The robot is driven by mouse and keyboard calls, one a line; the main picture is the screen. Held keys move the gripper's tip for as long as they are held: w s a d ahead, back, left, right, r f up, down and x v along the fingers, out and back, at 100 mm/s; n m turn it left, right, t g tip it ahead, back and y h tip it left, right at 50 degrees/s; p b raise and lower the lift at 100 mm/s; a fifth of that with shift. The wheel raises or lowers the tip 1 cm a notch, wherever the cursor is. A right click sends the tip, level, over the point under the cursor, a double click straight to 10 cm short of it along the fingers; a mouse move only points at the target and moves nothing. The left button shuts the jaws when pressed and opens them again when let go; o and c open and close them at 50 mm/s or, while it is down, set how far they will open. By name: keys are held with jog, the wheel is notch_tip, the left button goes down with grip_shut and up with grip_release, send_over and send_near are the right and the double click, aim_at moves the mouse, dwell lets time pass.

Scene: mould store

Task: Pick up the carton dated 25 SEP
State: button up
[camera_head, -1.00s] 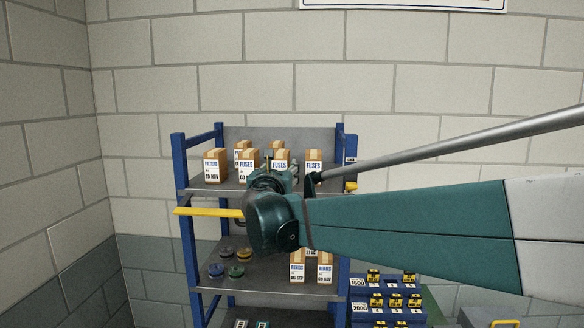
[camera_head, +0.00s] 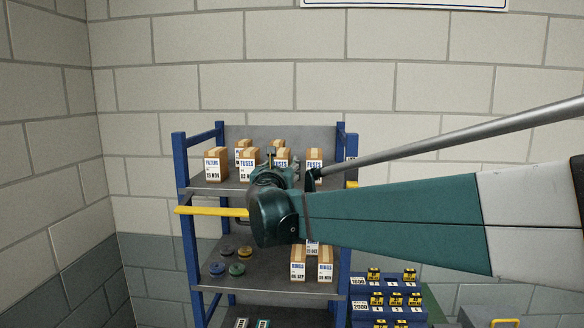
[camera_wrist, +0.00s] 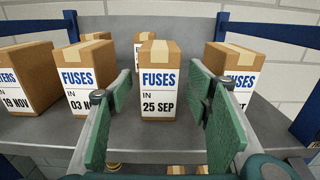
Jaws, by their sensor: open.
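The carton dated 25 SEP (camera_wrist: 160,85) is brown with a tape strip on top and a white FUSES label. It stands upright on the top shelf, in the middle of the wrist view. My gripper (camera_wrist: 161,75) is open, with a green pad on either side of this carton in that view and a gap on both sides. I cannot tell how far the pads reach along it. In the head view my gripper (camera_head: 280,166) is at the top shelf, and partly hides a FUSES carton (camera_head: 282,154) behind it.
A FUSES carton (camera_wrist: 238,72) at right is partly covered by my right finger. Another carton (camera_wrist: 143,38) stands behind. Blue posts (camera_head: 185,185) frame the shelf.

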jog(key=shift+w, duration=0.15)
jog(key=shift+w+p, duration=0.6)
jog(key=shift+w, duration=1.85)
jog(key=c, duration=1.1)
